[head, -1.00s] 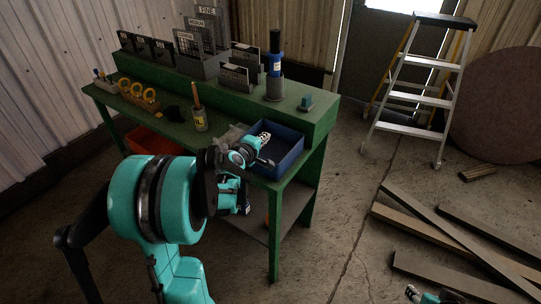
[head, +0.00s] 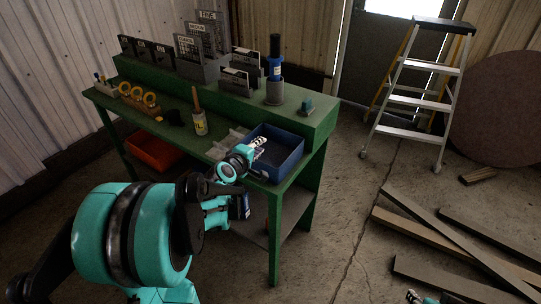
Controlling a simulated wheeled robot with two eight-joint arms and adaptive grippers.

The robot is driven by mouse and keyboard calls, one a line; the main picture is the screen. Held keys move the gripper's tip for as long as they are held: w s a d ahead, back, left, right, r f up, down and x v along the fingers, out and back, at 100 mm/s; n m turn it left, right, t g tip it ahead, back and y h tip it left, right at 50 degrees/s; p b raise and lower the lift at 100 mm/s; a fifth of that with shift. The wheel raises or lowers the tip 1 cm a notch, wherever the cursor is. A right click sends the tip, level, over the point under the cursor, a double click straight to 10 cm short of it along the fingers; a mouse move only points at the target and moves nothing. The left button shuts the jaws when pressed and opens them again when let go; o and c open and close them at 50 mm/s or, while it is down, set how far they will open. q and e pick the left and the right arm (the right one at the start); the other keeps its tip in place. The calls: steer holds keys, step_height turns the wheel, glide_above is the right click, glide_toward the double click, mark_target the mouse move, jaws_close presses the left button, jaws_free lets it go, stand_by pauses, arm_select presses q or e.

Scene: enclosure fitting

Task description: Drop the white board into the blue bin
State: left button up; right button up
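The blue bin (head: 290,163) stands at the right front corner of the green workbench. My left gripper (head: 260,142) reaches over the bin's left side from the front. Its pale fingertips show against the bin, but they are too small to tell whether they are open or shut. I cannot make out a white board in or near the fingers; part of the bin's inside is hidden by the gripper. My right gripper (head: 413,296) shows only in part at the bottom edge, low over the floor, and its state is unclear.
Pale grey pieces (head: 226,144) lie left of the bin on the workbench (head: 180,131). A labelled jar (head: 199,122), tape rolls (head: 137,93) and upright file racks stand further left and back. A stepladder (head: 421,88) and loose planks (head: 450,238) occupy the floor at right.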

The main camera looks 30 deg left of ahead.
arm_select(q)
steer(key=v, duration=0.7)
steer(key=s+d+f+m+g+h, duration=0.1)
steer(key=s+d+m+g, duration=0.15)
steer(key=d+m, duration=0.4)
steer(key=s+d+f+m+g+h, duration=0.15)
steer(key=s+d+m, duration=0.25)
steer(key=d, duration=0.6)
steer(key=s+d+f+m+g, duration=0.1)
steer(key=s+d+m, duration=0.1)
steer(key=s, duration=0.3)
steer(key=s+d+f+m+g+y, duration=0.1)
steer(key=s+f+m+g, duration=0.1)
steer(key=s+m, duration=0.3)
steer(key=shift+s+d, duration=0.4)
steer(key=shift+s, duration=0.15)
steer(key=shift+f+m, duration=0.1)
steer(key=shift+m, duration=0.15)
